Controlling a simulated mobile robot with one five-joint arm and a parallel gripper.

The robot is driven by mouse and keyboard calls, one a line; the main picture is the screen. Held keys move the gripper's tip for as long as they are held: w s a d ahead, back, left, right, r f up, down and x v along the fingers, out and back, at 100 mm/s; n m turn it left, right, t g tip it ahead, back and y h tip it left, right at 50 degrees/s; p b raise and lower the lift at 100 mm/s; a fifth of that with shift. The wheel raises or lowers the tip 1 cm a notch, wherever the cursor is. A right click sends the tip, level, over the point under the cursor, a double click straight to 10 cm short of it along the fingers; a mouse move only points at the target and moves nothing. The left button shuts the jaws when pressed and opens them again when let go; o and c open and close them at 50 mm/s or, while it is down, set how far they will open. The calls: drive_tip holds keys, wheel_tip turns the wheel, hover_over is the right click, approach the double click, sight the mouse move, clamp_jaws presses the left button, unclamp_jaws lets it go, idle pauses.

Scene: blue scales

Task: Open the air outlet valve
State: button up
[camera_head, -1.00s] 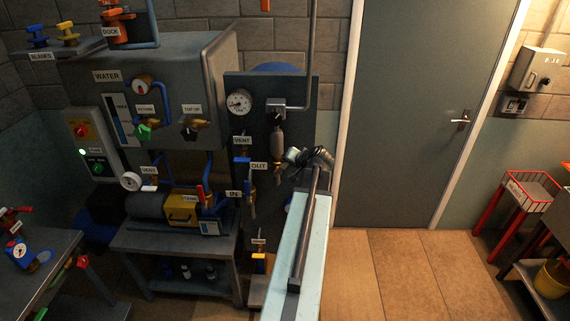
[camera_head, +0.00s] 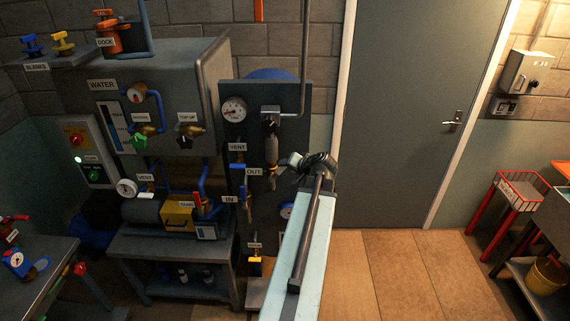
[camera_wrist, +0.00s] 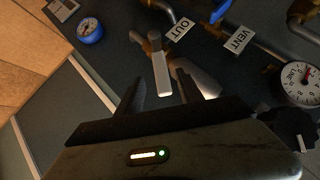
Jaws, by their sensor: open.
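The air panel (camera_head: 232,160) stands left of the door, with the OUT label (camera_head: 254,171) at its middle. In the wrist view the OUT label (camera_wrist: 179,30) sits beside a brass valve body with a pale lever (camera_wrist: 160,72). My gripper (camera_wrist: 160,90) is open, its dark fingers either side of the lever's free end. I cannot tell whether either finger touches it. In the head view my gripper (camera_head: 284,163) is at the panel's right side, close to the OUT valve, and my arm hides part of the panel.
The VENT label (camera_wrist: 239,40) and line gauge (camera_wrist: 300,84) are right of the OUT valve in the wrist view; a blue gauge (camera_wrist: 90,30) is left. A bench with a pump (camera_head: 147,213) stands at the lower left. The floor before the door (camera_head: 400,110) is clear.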

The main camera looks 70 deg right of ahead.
drive_tip(key=v, duration=0.2)
drive_tip(key=shift+s+a+r+p, duration=0.2)
drive_tip(key=shift+p, duration=0.1)
